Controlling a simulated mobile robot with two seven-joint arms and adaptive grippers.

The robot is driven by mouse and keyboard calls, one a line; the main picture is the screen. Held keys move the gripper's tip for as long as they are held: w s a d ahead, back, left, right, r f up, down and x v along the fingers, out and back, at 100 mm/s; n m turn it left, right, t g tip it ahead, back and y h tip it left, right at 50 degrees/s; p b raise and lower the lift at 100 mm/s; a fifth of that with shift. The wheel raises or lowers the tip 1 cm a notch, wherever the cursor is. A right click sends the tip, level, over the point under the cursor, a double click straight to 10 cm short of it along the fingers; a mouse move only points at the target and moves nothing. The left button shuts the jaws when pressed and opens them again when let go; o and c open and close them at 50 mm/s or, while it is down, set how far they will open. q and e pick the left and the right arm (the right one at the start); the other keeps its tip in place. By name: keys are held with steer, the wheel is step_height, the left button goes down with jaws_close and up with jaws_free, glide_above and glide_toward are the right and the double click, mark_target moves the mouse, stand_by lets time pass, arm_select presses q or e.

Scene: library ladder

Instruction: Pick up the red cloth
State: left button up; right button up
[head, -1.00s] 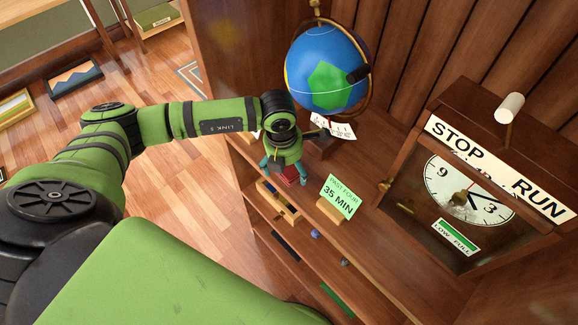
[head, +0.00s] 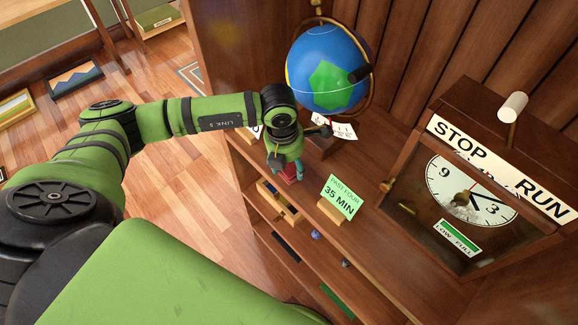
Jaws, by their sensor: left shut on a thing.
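The red cloth (head: 289,174) shows as a small red patch on the wooden shelf, below and between the fingers of my left gripper (head: 286,177). The gripper points down at the shelf and is shut on the cloth. The wrist hides most of the cloth, so I cannot tell whether it is clear of the shelf. My right gripper is not in view.
A blue globe (head: 328,70) stands behind my left gripper. A green sign reading 35 MIN (head: 342,197) and a small wooden tray (head: 279,200) are close in front. A clock cabinet (head: 480,190) stands at the right. White cards (head: 343,131) lie by the globe.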

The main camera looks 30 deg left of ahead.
arm_select(q)
step_height(320, 180, up, 3)
steer(key=shift+f+b, duration=0.15)
steer(key=shift+b, duration=0.55)
steer(key=s+d+r+b, duration=0.3)
steer(key=s+d+r, duration=0.3)
steer(key=d, duration=0.4)
steer(key=shift+r, duration=0.55)
steer(key=shift+o, duration=0.6)
